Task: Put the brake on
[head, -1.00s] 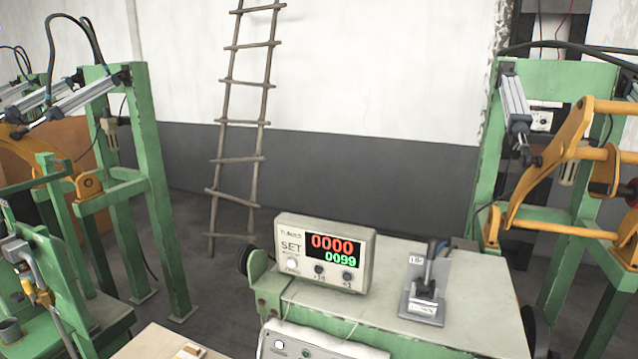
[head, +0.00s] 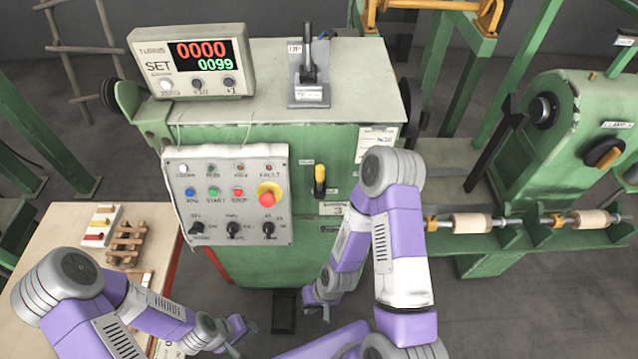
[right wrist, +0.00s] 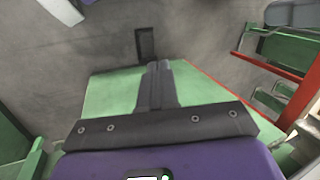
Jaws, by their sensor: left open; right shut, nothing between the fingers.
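A lever with a yellow grip and black tip (head: 320,180) is on the front of the green cabinet (head: 250,262), beside the control panel. A black-handled lever (head: 308,68) stands upright on a grey plate on the cabinet top. I cannot read which lever is labelled as the brake. My right gripper (head: 322,306) is low in front of the cabinet, below the yellow lever and apart from it. Its fingers (right wrist: 158,72) are shut and empty in the right wrist view. My left gripper (head: 238,342) is open and empty at the lower left, by the wooden table.
The control panel (head: 226,196) has buttons, knobs and a red emergency stop. A counter box (head: 192,62) reads 0000 and 0099. A wooden table (head: 62,225) holds small parts at left. A green winding machine (head: 575,140) with spools stands at right. A pedal-like black block (head: 284,310) is on the floor.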

